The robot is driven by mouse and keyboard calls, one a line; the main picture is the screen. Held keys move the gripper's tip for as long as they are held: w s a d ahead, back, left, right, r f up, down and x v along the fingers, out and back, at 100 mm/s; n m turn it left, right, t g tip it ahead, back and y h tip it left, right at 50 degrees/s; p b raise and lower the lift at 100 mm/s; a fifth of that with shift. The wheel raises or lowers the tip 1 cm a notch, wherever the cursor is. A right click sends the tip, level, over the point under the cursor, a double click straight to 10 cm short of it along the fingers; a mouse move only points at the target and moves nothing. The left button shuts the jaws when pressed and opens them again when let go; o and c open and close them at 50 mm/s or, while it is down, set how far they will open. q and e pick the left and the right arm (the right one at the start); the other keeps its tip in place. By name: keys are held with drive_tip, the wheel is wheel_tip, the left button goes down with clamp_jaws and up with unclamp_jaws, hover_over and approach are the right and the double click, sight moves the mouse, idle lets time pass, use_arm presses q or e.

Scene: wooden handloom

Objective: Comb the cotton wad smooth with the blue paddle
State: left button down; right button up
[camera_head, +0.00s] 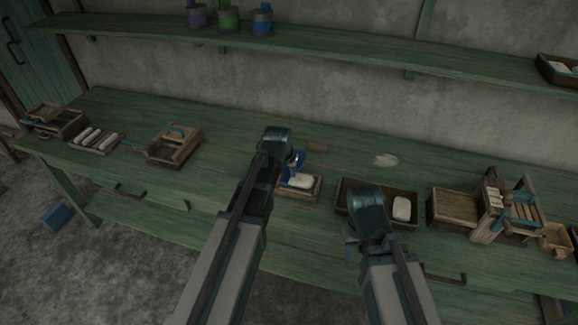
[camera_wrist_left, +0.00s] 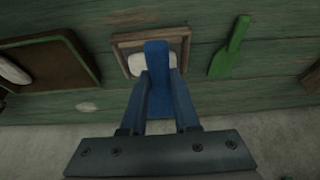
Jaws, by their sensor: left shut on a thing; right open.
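The white cotton wad (camera_head: 300,181) lies in a small wooden tray (camera_head: 318,189) in front of my left gripper. In the left wrist view the wad (camera_wrist_left: 137,66) shows on both sides of the blue paddle (camera_wrist_left: 157,62). My left gripper (camera_head: 298,160) is shut on the blue paddle and holds it over the tray; its fingers also show in the left wrist view (camera_wrist_left: 160,105). I cannot tell whether the paddle touches the wad. My right gripper (camera_head: 352,245) is open and empty, low in front of the green tray.
A green-rimmed tray (camera_head: 345,186) with a white wad (camera_head: 402,208) stands right of the small tray. A green paddle (camera_wrist_left: 230,47) lies beside the small tray. A pale flat piece (camera_head: 385,160) lies behind. A small wooden loom (camera_head: 510,210) stands at right.

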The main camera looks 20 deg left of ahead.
use_arm(q)
drive_tip(key=shift+f, duration=0.2)
wheel_tip(320, 180, down, 7)
drive_tip(key=b, duration=0.7)
drive_tip(key=shift+f+b, duration=0.35)
drive_tip(key=shift+b, duration=0.1)
idle(0.3)
drive_tip(key=shift+s+d, duration=0.1)
drive_tip(key=shift+d, duration=2.45)
drive_tip(key=shift+a, duration=0.1)
drive_tip(key=shift+a, duration=2.45)
drive_tip(key=shift+d, duration=2.5)
